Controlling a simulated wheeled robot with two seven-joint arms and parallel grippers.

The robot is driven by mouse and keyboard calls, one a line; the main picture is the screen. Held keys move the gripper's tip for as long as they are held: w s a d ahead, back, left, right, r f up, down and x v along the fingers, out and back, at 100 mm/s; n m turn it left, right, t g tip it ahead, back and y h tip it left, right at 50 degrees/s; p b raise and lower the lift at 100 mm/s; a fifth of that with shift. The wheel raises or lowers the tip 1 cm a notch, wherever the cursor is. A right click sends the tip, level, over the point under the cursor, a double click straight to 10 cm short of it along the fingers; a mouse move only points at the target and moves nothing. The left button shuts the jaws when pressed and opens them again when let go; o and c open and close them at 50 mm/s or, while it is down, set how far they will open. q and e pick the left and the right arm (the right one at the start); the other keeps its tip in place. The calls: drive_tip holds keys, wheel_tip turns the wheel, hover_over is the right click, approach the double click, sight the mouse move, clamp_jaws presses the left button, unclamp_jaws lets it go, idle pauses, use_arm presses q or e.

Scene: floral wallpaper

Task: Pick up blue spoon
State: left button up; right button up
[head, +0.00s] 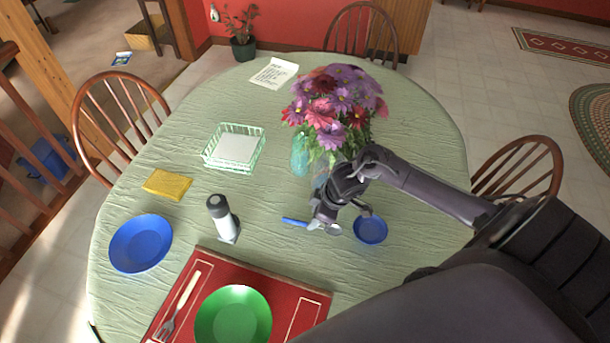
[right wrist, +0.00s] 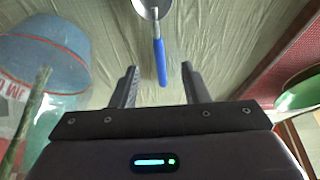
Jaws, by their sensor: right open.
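The blue spoon (head: 295,221) lies on the green tablecloth near the table's middle, its blue handle pointing left in the head view; my right gripper partly hides the rest. In the right wrist view the spoon (right wrist: 159,60) shows a blue handle and a silvery bowl at the top edge. My right gripper (head: 328,222) is over the spoon in the head view. In the right wrist view its two fingers (right wrist: 158,78) are apart, with the handle's end showing between them and nothing gripped. My left gripper is not in view.
A flower vase (head: 301,155) stands just behind my right gripper. A small blue bowl (head: 371,230) is to its right. A white-and-grey bottle (head: 222,220) stands to the left. A green bowl (head: 233,315) sits on a red placemat (head: 305,295) in front. Clear cloth surrounds the spoon handle.

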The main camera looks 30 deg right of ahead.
sight(306, 223)
drive_tip(key=x, duration=0.4)
drive_tip(key=shift+w+a+r, duration=0.15)
drive_tip(key=shift+w+f, duration=0.1)
drive_tip(key=shift+f, duration=0.2)
drive_tip(key=c, duration=0.7)
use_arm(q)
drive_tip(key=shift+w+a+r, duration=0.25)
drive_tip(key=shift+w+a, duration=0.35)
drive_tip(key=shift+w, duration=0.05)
use_arm(e)
clamp_jaws()
